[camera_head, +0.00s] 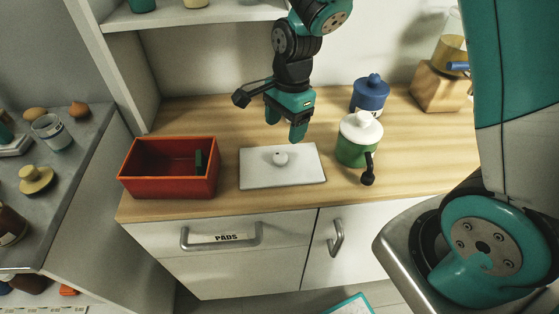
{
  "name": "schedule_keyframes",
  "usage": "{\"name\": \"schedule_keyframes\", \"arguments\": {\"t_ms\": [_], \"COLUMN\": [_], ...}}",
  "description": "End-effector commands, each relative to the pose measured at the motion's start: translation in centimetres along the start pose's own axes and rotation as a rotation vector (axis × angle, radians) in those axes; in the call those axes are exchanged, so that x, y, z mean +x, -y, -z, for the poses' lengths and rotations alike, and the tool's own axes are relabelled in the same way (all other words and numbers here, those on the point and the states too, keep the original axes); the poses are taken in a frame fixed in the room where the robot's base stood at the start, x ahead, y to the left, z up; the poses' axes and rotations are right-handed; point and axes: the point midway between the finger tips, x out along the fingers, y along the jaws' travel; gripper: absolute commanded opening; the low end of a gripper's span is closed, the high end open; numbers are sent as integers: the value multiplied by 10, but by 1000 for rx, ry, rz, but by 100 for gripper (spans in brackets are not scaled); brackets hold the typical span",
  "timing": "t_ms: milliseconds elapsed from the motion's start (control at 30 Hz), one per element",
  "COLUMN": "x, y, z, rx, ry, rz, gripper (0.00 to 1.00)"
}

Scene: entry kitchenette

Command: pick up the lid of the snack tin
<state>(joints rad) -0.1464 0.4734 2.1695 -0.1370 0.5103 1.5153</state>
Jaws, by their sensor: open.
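A green tin (357,152) with a white lid (361,128) and a round white knob stands upright on the wooden counter. Behind it stands a blue tin (360,105) with a blue knobbed lid (371,83). Both lids sit on their tins. I cannot read their labels, so I cannot tell which is the snack tin. My gripper (285,127) is open and empty, pointing down, left of both tins and apart from them. It appears above the back part of a white board.
The white board (260,177) bears a small white round thing (281,158). A dark round-ended piece (367,172) juts out before the green tin. A red open box (167,188) stands left on the counter (230,117). A wooden stand (435,88) is at the right, a shelf above left.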

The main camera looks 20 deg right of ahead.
Motion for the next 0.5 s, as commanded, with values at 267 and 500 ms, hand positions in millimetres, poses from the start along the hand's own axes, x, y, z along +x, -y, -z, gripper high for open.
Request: {"name": "schedule_keyframes", "arguments": {"t_ms": [267, 500], "x": [34, 62], "y": [0, -3], "z": [-2, -6], "rx": [-5, -7], "ry": [0, 1], "rz": [-1, -7], "gripper": [68, 68]}}
